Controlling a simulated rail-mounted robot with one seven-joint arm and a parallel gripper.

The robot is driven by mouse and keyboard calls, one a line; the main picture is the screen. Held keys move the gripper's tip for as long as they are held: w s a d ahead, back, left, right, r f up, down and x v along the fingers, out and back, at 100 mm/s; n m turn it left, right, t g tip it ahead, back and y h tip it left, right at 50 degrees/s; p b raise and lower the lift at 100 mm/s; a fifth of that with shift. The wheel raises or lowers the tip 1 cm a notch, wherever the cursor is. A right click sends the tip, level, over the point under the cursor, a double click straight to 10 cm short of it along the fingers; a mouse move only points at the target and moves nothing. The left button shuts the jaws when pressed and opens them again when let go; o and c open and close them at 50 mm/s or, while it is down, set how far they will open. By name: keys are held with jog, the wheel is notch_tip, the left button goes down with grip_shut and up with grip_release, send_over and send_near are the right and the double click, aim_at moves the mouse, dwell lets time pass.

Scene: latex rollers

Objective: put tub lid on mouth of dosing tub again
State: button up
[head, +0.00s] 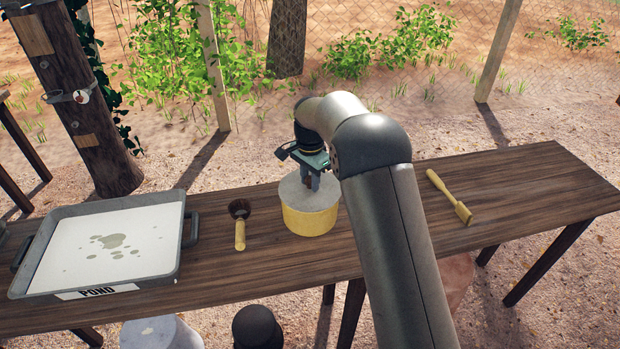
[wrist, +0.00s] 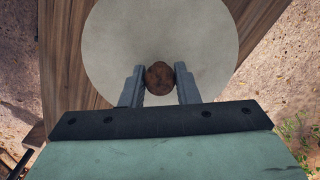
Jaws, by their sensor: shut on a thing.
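The tub lid (head: 293,192) is a round pale grey disc with a brown knob, and it lies over the top of the yellow dosing tub (head: 310,220) on the table. In the wrist view the lid (wrist: 110,50) fills the upper middle, with its round brown knob (wrist: 159,77) between my fingers. My gripper (head: 310,182) is shut on the knob from above; it also shows in the wrist view (wrist: 160,80). The lid looks level and roughly centred on the tub. The tub's mouth is hidden under it, so I cannot tell whether the lid is fully seated.
A grey tray (head: 183,228) labelled POND holds a pale spotted sheet at the table's left. A dark-headed brush (head: 240,228) lies left of the tub. A wooden tool (head: 449,196) lies to the right. The wooden table (head: 530,185) is clear at its right end.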

aim_at(310, 178)
jog(key=shift+f, duration=0.3)
jog(key=o, duration=1)
notch_tip(310, 178, up, 17)
jog(key=b, duration=0.2)
jog(key=s+d+r+n, duration=0.2)
jog(key=s+d, duration=0.6)
jog(key=s+d+f+n, duration=0.2)
jog(key=s+d+f, duration=0.1)
jog(key=s, duration=0.7)
jog(key=s+d+f+n, duration=0.2)
jog(key=s+d+f, duration=0.2)
jog(key=s, duration=0.6)
jog(key=s+d+f+n, duration=0.3)
jog(key=s+f, duration=0.1)
jog(key=s, duration=0.6)
jog(key=shift+s+d+f+t, duration=0.2)
jog(key=shift+s+f+t, duration=0.1)
jog(key=shift+t, duration=0.1)
